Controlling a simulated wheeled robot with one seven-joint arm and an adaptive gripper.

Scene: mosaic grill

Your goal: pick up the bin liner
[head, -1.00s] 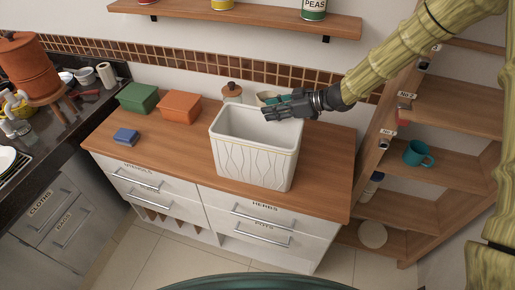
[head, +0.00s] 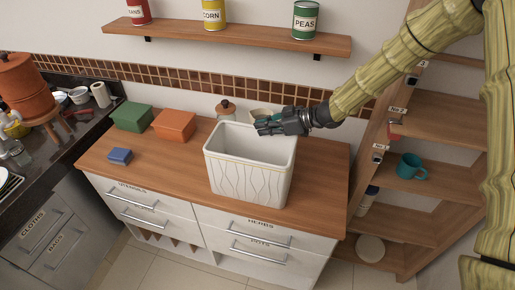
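A white bin (head: 247,179) with a wavy line pattern and a thin gold rim stands upright on the wooden counter in the head view. Its pale inside (head: 240,145) is partly visible. I cannot make out a separate bin liner in it; the lower inside is hidden by the front wall. My gripper (head: 262,127) is at the bin's back right rim, pointing left, and overlaps the rim in the picture. I cannot tell whether it touches the rim, and its finger gap is too small to judge.
A green box (head: 132,116), an orange box (head: 174,125) and a blue block (head: 120,156) sit left on the counter (head: 170,175). A lidded jar (head: 226,109) and a bowl (head: 265,115) stand behind the bin. Shelves with a teal mug (head: 410,167) rise at right.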

